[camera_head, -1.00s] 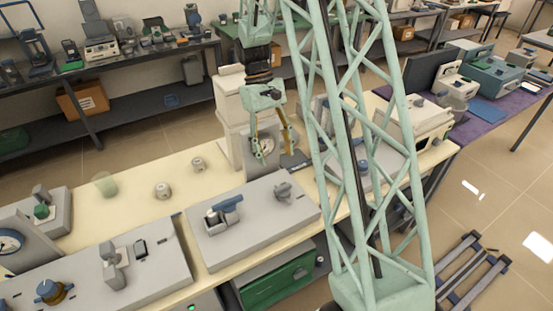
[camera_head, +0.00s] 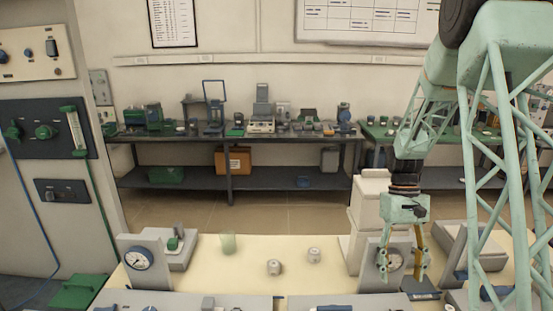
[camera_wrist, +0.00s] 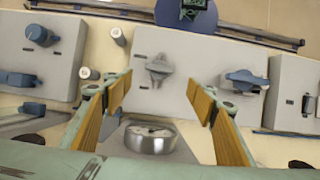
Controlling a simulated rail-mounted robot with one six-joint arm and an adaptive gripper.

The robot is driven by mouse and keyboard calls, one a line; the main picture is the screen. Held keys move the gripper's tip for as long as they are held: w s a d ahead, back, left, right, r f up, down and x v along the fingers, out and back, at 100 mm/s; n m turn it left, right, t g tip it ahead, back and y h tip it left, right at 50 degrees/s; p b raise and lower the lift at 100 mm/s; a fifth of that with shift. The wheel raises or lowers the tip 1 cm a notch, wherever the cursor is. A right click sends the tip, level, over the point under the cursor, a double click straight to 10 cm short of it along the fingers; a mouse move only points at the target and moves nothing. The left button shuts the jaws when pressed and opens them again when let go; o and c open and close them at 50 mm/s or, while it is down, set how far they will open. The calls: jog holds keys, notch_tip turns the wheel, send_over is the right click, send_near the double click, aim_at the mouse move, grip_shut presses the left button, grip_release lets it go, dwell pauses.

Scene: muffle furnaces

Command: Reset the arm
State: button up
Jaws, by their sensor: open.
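My gripper (camera_head: 402,272) hangs pointing down over the right part of the cream bench (camera_head: 250,250) in the head view. Its two tan-padded fingers are spread apart with nothing between them. A grey round gauge (camera_head: 391,260) stands behind the fingers. In the wrist view the open fingers (camera_wrist: 157,92) frame a grey panel with a knob (camera_wrist: 159,67). The gauge's round metal body (camera_wrist: 150,137) lies below, near the finger bases. My green lattice arm covers the right side of the head view.
A dial gauge (camera_head: 138,259) is at left. White stacked boxes (camera_head: 367,215) stand close beside my gripper. A dark table (camera_head: 215,139) with instruments stands behind.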

jog(key=s+a+r+t, duration=0.1)
jog(key=s+a+r, duration=0.3)
jog(key=r, duration=0.3)
jog(key=s+a+r+t, duration=0.2)
jog(key=s+a+r, duration=0.15)
jog(key=r, duration=0.35)
jog(key=s+a+r+t, duration=0.1)
jog(key=s+a+r, duration=0.25)
jog(key=r, duration=0.45)
jog(key=s+a+r+t, duration=0.1)
jog(key=s+a+r, duration=0.1)
jog(key=s, duration=0.5)
jog(key=s+a+r+t+b, duration=0.1)
jog(key=s+a+r+t, duration=0.1)
jog(key=s+a, duration=0.2)
jog(key=s+a+r+t, duration=0.1)
jog(key=s+a+r, duration=0.1)
jog(key=s, duration=0.8)
jog(key=shift+a+r+n+b, duration=0.3)
jog(key=shift+a+r+n, duration=0.1)
jog(key=shift+a, duration=0.5)
jog(key=shift+c, duration=0.2)
dwell(0.8)
